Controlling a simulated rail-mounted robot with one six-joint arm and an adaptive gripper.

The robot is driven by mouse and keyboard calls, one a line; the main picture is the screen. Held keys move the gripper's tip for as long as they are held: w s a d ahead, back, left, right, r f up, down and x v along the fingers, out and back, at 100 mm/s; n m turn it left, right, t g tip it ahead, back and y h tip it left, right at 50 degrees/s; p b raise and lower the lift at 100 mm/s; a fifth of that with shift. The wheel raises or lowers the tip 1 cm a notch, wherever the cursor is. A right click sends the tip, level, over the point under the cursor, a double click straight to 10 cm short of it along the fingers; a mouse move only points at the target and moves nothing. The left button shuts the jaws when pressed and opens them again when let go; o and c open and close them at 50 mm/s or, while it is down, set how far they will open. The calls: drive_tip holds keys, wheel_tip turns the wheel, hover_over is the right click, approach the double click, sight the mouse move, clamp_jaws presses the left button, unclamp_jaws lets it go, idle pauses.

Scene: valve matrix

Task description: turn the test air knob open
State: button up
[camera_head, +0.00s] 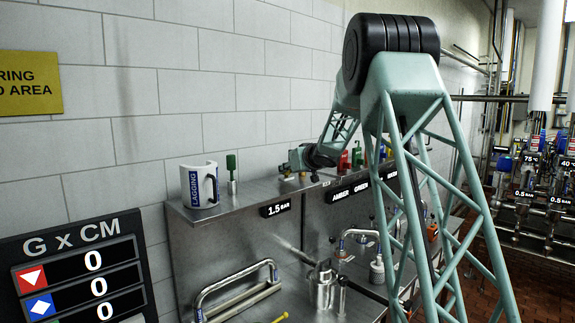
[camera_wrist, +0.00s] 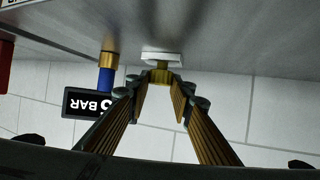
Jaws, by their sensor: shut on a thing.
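A small brass-yellow knob (camera_wrist: 161,76) with a pale square plate (camera_wrist: 162,57) is between my gripper's fingertips (camera_wrist: 160,92) in the wrist view. My gripper is shut on it, and the fingers hide part of it. No label naming it as the test air knob is readable. In the head view my gripper (camera_head: 297,160) is low over the top of the metal cabinet (camera_head: 240,195), near the 1.5 BAR label (camera_head: 276,209). I cannot tell how far the knob is turned.
A white LAGGING mug (camera_head: 198,187) and a green-topped fitting (camera_head: 231,165) stand left of my gripper. Red and green fittings (camera_head: 357,155) are close on its right. In the wrist view a blue-and-brass fitting (camera_wrist: 107,72) and a BAR label (camera_wrist: 90,103) are beside the fingers.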

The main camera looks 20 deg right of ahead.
drive_tip(key=shift+w+d+r+n+y+p, duration=0.15)
drive_tip(key=shift+n+y+p, duration=0.55)
drive_tip(key=shift+p, duration=2.15)
drive_tip(key=shift+s+d+r+n+y+p, duration=0.15)
drive_tip(key=shift+n+y+p, duration=0.55)
drive_tip(key=shift+p, duration=2.1)
drive_tip(key=shift+w+n+g+y+p, duration=0.25)
drive_tip(key=shift+n+y+p, duration=0.4)
drive_tip(key=shift+p, duration=0.85)
drive_tip(key=shift+d+n+g+y, duration=0.1)
drive_tip(key=shift+n+g+y, duration=0.45)
drive_tip(key=shift+n+y, duration=0.65)
drive_tip(key=shift+w+n+g+y, duration=0.1)
drive_tip(key=shift+n+g+y, duration=0.65)
drive_tip(key=shift+y, duration=0.4)
drive_tip(key=shift+w+d+r+n+g+y, duration=0.1)
drive_tip(key=shift+w+n+g+y, duration=0.05)
drive_tip(key=shift+n+g+y, duration=0.7)
drive_tip(key=shift+w+d+n+g+y, duration=0.1)
drive_tip(key=shift+n+g+y, duration=0.55)
drive_tip(key=shift+n+g, duration=0.4)
drive_tip(key=shift+s+f+n+g, duration=0.2)
drive_tip(key=shift+f+n+g, duration=0.05)
drive_tip(key=shift+n, duration=0.15)
drive_tip(key=o, duration=0.8)
drive_tip(key=shift+d, duration=0.15)
drive_tip(key=shift+o, duration=0.4)
drive_tip(key=shift+f, duration=0.1)
